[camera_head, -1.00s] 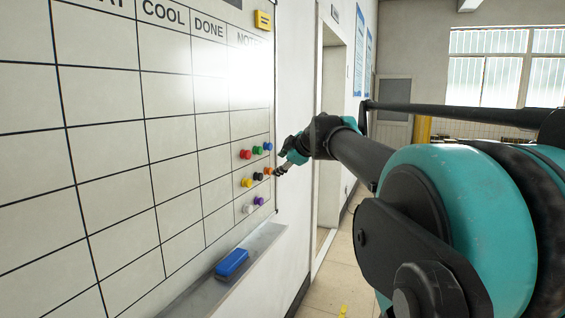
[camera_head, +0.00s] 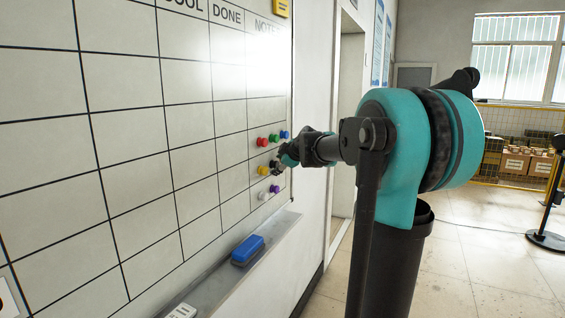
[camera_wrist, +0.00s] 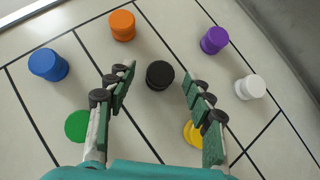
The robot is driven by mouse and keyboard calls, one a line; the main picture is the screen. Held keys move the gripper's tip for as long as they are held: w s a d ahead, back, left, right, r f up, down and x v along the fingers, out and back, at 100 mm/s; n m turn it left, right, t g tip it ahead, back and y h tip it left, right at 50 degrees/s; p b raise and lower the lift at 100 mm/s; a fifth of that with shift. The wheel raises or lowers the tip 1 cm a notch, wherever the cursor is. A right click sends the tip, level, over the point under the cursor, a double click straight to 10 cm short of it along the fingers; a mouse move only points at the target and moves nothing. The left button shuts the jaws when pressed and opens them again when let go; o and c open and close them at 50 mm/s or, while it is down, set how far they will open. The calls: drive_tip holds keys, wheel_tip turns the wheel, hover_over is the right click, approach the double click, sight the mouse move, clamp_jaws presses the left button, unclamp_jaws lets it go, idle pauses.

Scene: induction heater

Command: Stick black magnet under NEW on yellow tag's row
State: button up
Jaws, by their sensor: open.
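The black magnet (camera_wrist: 160,75) sticks to the whiteboard (camera_head: 120,120) among several coloured magnets. In the wrist view it lies between and just beyond the tips of my gripper (camera_wrist: 157,78), whose two fingers are spread on either side without touching it. In the head view my gripper (camera_head: 283,160) is at the magnet cluster and partly covers the black magnet (camera_head: 274,164). DONE and a glare-washed NOTES heading show; the NEW column is out of view.
Close around are orange (camera_wrist: 122,25), blue (camera_wrist: 48,64), green (camera_wrist: 77,126), yellow (camera_wrist: 194,133), purple (camera_wrist: 214,40) and white (camera_wrist: 250,87) magnets. A blue eraser (camera_head: 247,250) lies on the ledge (camera_head: 270,245) below. The grid cells to the left are bare.

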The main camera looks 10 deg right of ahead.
drive_tip(key=shift+w+a+f, duration=0.1)
drive_tip(key=shift+w+f, duration=0.1)
drive_tip(key=shift+w, duration=0.05)
drive_tip(key=shift+c, duration=0.2)
clamp_jaws()
drive_tip(key=s+d, duration=0.4)
drive_tip(key=d, duration=0.1)
drive_tip(key=shift+d, duration=0.35)
idle(0.9)
drive_tip(key=shift+s, duration=0.1)
